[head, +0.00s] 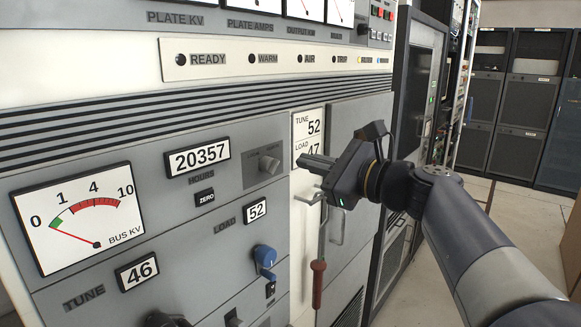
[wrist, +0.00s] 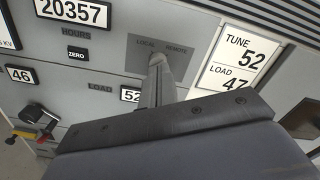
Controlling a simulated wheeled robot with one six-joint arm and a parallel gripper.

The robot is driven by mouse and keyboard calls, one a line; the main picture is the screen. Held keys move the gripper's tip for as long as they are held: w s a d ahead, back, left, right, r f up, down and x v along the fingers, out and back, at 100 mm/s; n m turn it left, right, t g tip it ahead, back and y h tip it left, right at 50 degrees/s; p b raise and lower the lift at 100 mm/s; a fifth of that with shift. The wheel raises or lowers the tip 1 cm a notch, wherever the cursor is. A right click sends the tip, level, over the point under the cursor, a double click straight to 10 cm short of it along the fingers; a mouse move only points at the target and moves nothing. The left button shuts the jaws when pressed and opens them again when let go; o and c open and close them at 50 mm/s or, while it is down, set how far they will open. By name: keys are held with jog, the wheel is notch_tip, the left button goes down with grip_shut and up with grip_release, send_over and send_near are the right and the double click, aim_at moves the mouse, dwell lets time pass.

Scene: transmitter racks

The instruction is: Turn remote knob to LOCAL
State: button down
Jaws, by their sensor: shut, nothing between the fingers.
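The local/remote knob (head: 268,164) is a small grey knob on a darker grey plate, right of the hours counter in the head view. In the wrist view the plate (wrist: 142,57) shows the words LOCAL on the left and REMOTE on the right. My gripper (head: 302,161) is shut and empty, with its fingers pointing left toward the panel. In the head view its tips appear just right of the knob, with a small gap in the picture. In the wrist view the shut fingertips (wrist: 157,62) cover most or all of the knob, so its setting cannot be told.
A white TUNE/LOAD card (head: 308,137) is beside the plate, partly behind my gripper. Below are a blue knob (head: 265,257), a red-handled lever (head: 318,283) and metal door handles (head: 337,220). The hours counter (head: 196,158) is left. Open floor lies right of the cabinets.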

aim_at(270, 166)
jog(key=shift+w+a, duration=0.1)
jog(key=shift+a, duration=0.05)
jog(key=shift+p+x, duration=0.45)
jog(key=shift+x, duration=2.9)
jog(key=shift+f+b, duration=0.5)
jog(key=shift+f, duration=0.05)
jog(key=shift+s+a+f+b, duration=0.15)
jog(key=shift+s+f+b, duration=0.05)
jog(key=shift+s+b, duration=0.1)
jog(key=shift+s+a+f, duration=0.15)
jog(key=shift+b, duration=0.3)
jog(key=shift+s+a, duration=0.1)
